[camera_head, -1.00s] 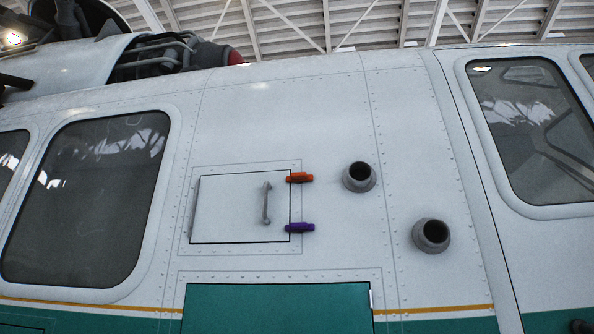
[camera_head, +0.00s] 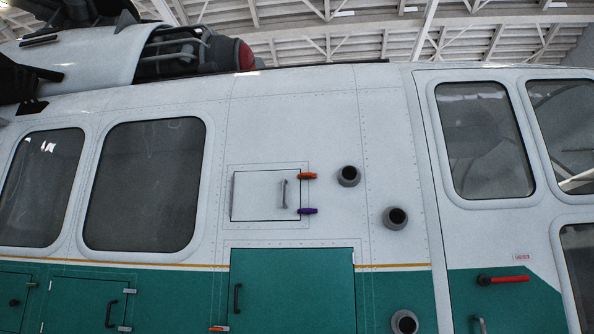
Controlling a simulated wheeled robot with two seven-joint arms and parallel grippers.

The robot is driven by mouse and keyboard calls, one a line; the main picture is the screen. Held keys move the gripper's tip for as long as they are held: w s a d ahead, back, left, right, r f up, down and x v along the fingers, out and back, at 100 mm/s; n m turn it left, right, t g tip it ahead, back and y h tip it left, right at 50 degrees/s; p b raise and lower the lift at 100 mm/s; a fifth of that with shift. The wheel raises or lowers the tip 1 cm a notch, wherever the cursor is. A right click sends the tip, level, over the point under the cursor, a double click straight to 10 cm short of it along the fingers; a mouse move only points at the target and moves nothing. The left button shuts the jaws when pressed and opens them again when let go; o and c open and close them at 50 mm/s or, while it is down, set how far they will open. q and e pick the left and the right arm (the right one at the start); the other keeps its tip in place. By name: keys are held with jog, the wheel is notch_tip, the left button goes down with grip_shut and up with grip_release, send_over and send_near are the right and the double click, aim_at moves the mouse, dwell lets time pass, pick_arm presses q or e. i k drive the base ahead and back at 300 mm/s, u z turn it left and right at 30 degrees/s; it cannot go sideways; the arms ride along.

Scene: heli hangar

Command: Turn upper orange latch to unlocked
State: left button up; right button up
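The upper orange latch (camera_head: 307,176) is a small bar lying about level at the upper right edge of a white square hatch (camera_head: 258,195) on the helicopter's side. It seems to reach across the hatch edge. A purple latch (camera_head: 307,211) lies level at the lower right edge of the same hatch. The hatch looks closed, with a grey upright handle (camera_head: 283,194) near its right side. Neither of my grippers shows in this view.
Two grey round ports (camera_head: 348,176) (camera_head: 396,218) stick out right of the hatch. Below is a green door (camera_head: 290,290) with a black handle. A red handle (camera_head: 503,279) is at lower right. Windows flank the panel. No obstacle shows in front of the hatch.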

aim_at(306, 176)
jog(key=u, duration=0.55)
jog(key=i, duration=1.15)
jog(key=z, duration=0.6)
